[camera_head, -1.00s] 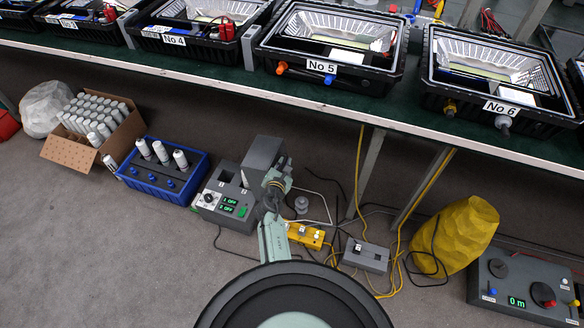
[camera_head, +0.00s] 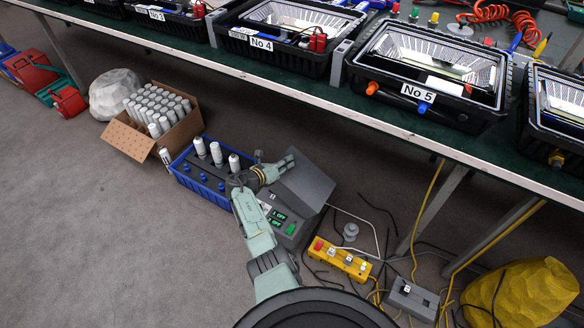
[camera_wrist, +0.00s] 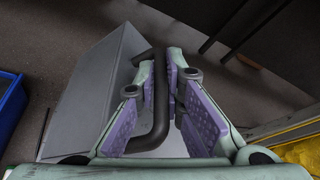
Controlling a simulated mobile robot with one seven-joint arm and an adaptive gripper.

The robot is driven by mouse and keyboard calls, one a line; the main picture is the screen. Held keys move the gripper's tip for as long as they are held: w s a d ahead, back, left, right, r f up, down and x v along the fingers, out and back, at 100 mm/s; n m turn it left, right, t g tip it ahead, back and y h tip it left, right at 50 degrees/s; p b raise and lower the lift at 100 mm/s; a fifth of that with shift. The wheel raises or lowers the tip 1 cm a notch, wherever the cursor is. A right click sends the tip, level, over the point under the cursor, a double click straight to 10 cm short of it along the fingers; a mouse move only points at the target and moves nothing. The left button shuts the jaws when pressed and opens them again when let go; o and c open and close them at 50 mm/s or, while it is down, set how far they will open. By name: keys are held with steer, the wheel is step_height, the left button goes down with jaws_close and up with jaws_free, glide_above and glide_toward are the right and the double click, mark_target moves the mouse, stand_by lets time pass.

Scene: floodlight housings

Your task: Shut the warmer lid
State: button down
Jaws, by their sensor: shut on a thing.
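The warmer (camera_head: 283,225) is a grey box on the floor with green displays on its sloped front. Its lid (camera_head: 306,185) is a plain grey panel, standing raised and tilted at the back of the box. In the wrist view the lid (camera_wrist: 92,88) fills the left middle, with a dark bar handle (camera_wrist: 160,85) on it. My gripper (camera_head: 280,168) is at the lid's upper left edge. In the wrist view my gripper (camera_wrist: 158,105) has its purple pads shut around the handle. My arm hides part of the warmer.
A blue crate (camera_head: 200,187) with white bottles stands left of the warmer, close to my arm. A cardboard box of bottles (camera_head: 128,140) is farther left. A yellow control box (camera_head: 340,258) and cables lie to the right. The bench edge (camera_head: 330,107) runs above.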

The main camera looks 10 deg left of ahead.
steer(key=w+a+f+n+b, duration=0.1)
steer(key=a+f+b, duration=0.1)
steer(key=b, duration=0.3)
steer(key=w+a+f+n+h+b, duration=0.1)
steer(key=a+f+b, duration=0.2)
steer(key=b, duration=0.3)
steer(key=a+f+n+h+b, duration=0.1)
steer(key=a+f+b, duration=0.2)
steer(key=b, duration=0.2)
steer(key=shift+w+b, duration=0.4)
steer(key=a+f+b, duration=0.1)
steer(key=b, duration=0.2)
steer(key=shift+w+f, duration=0.15)
steer(key=shift+w, duration=0.05)
steer(key=shift+a+b, duration=0.1)
steer(key=shift+b, duration=0.2)
steer(key=c, duration=2)
jaws_free()
steer(key=shift+f, duration=0.15)
steer(key=shift+o, duration=0.2)
steer(key=shift+s+a, duration=0.1)
steer(key=v, duration=1.1)
steer(key=shift+s+a, duration=0.2)
steer(key=shift+s, duration=0.1)
